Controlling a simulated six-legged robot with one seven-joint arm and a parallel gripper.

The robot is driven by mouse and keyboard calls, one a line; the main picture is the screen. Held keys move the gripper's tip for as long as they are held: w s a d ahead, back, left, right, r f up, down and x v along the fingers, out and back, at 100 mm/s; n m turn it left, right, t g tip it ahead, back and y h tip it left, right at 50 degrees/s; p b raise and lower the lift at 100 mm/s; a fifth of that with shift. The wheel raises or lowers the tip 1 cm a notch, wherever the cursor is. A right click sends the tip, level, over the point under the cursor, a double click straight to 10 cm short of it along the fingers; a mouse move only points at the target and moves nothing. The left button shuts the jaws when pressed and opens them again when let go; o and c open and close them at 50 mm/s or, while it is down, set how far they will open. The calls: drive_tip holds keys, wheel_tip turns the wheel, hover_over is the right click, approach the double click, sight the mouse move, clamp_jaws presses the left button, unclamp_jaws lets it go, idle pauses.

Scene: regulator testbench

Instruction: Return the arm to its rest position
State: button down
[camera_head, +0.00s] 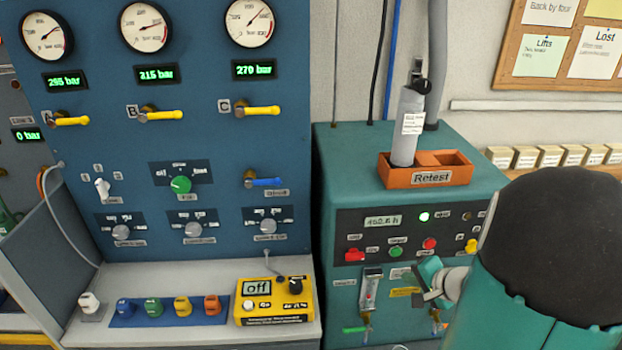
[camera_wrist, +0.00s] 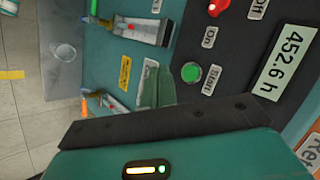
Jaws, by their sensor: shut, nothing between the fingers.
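My gripper (camera_head: 430,284) shows in the head view in front of the teal cabinet (camera_head: 335,215), just right of a small flow meter (camera_head: 370,289) on its front. Its fingers are together with nothing between them. It looks apart from the cabinet, but the gap is hard to judge. My dark, rounded arm link fills the lower right of the head view and hides the cabinet's right side. In the wrist view, my own teal housing with a lit strip covers the bottom. The cabinet's front fills much of the rest, with a green start button (camera_wrist: 191,72) and a display (camera_wrist: 286,65) reading 452.6 h.
An orange tray (camera_head: 433,177) labelled Retest stands on the cabinet, with a grey cylinder (camera_head: 407,125) upright in its left compartment. Left is a blue gauge panel (camera_head: 100,150) with yellow levers. A yellow device (camera_head: 272,302) reading "off" sits on its ledge. Small boxes (camera_head: 550,156) line the right wall.

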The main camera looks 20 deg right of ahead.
drive_tip(key=shift+a, duration=0.1)
drive_tip(key=w+a+r+n+g+y, duration=0.1)
drive_tip(key=a+r+n+y, duration=0.2)
drive_tip(key=a, duration=0.5)
drive_tip(key=a+r+n+g, duration=0.2)
drive_tip(key=a+r+n, duration=0.25)
drive_tip(key=a, duration=0.35)
drive_tip(key=s+a+r+n+g+h, duration=0.1)
drive_tip(key=s+a+r+n+h, duration=0.3)
drive_tip(key=s+a+r, duration=0.5)
drive_tip(key=a+n, duration=0.1)
drive_tip(key=n, duration=0.1)
drive_tip(key=shift+s+a+r+n, duration=0.25)
drive_tip(key=shift+a+r+n, duration=0.1)
drive_tip(key=shift+a+r, duration=0.05)
